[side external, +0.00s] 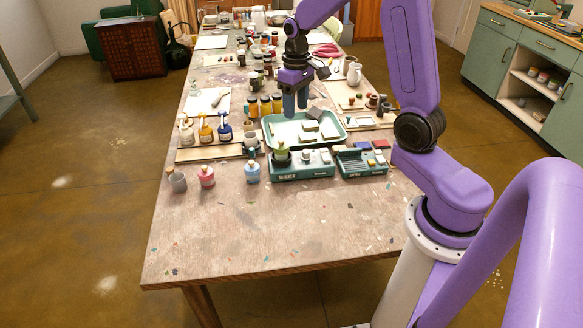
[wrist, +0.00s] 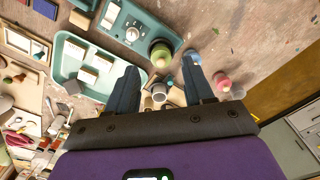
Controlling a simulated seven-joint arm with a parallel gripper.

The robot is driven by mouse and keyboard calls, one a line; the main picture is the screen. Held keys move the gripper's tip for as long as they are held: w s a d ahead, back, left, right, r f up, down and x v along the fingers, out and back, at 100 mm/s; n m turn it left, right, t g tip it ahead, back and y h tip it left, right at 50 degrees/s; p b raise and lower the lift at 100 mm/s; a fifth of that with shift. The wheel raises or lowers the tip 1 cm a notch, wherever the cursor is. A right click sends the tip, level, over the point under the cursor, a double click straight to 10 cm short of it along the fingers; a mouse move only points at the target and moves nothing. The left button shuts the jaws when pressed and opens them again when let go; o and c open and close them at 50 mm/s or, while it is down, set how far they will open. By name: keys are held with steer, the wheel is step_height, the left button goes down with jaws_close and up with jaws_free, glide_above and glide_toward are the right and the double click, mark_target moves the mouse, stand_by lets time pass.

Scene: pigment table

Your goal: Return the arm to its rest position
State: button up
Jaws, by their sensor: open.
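My purple arm reaches over the table, with my gripper (side external: 295,105) pointing down above the back part of the teal tray (side external: 335,127) in the side view. Its two blue fingers look apart. In the wrist view my gripper (wrist: 159,66) shows two dark blue fingers spread wide. No object is seen held between them. A green-topped jar (wrist: 161,54) and a grey cup (wrist: 159,93) show in the gap, on the surface beyond the fingers. The tray (wrist: 65,50) lies left of the fingers in that view, with pale blocks in it.
A teal device with a green-topped jar (side external: 282,154) stands in front of the tray. Pump bottles (side external: 206,130) stand left. A grey cup (side external: 178,182), pink jar (side external: 206,176) and blue jar (side external: 252,173) stand forward. The table's front (side external: 270,230) is clear.

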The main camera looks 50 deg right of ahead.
steer(key=s+a+r+n, duration=0.3)
steer(key=s+a+n, duration=0.3)
steer(key=s+a, duration=0.65)
steer(key=s+a+n, duration=0.2)
steer(key=s+n, duration=0.1)
steer(key=s, duration=0.4)
steer(key=s+a+n, duration=0.2)
steer(key=s+n, duration=0.1)
steer(key=s, duration=0.5)
steer(key=shift+s+a+r, duration=0.15)
steer(key=shift+a+r, duration=0.1)
steer(key=shift+r, duration=0.05)
